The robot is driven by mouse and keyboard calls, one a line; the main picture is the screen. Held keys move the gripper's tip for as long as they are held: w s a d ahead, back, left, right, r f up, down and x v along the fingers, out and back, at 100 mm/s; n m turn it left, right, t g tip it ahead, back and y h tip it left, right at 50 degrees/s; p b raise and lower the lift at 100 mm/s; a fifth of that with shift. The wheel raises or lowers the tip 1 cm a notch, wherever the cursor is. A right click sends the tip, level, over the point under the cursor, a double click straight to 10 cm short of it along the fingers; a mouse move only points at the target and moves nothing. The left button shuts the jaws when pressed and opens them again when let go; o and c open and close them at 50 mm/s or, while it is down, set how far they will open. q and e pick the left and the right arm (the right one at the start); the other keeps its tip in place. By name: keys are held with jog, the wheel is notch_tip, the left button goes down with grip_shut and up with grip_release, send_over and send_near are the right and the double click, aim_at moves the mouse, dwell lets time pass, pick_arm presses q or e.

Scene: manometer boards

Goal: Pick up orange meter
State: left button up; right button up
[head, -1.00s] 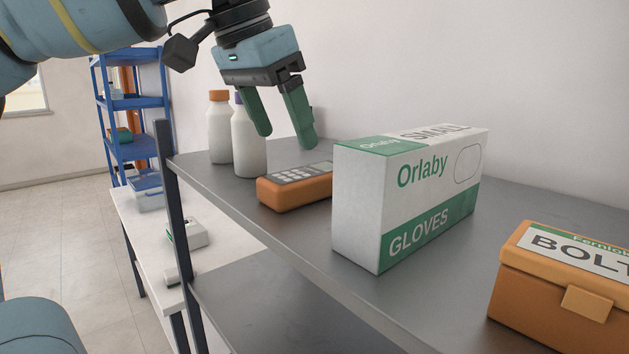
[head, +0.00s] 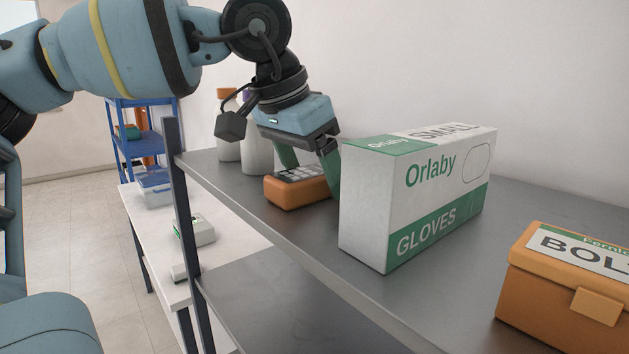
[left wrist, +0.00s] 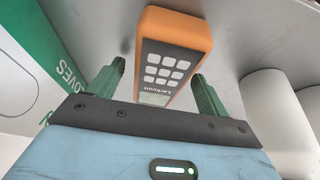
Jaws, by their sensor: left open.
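The orange meter (head: 296,190) lies on the grey shelf, between the glove box and the white bottles, with a keypad on its top face. In the left wrist view the meter (left wrist: 176,48) lies ahead of the fingers, its keypad and label facing the camera. My left gripper (head: 308,178) is open just above the meter, one green finger toward each side of it. In the left wrist view the green fingers (left wrist: 157,88) flank the meter's near end with gaps. The glove box partly hides the right finger in the head view. My right gripper is not in view.
A white and green glove box (head: 415,200) stands close to the right of the meter. White bottles (head: 257,150) stand just behind its left side. An orange bolt box (head: 565,290) sits at the front right. The shelf (head: 460,285) is bare between the boxes.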

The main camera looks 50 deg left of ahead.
aim_at(312, 170)
pick_arm(q)
jog(key=c, duration=1.2)
jog(key=shift+r, duration=0.1)
notch_tip(312, 170, up, 10)
jog(key=shift+f, duration=0.1)
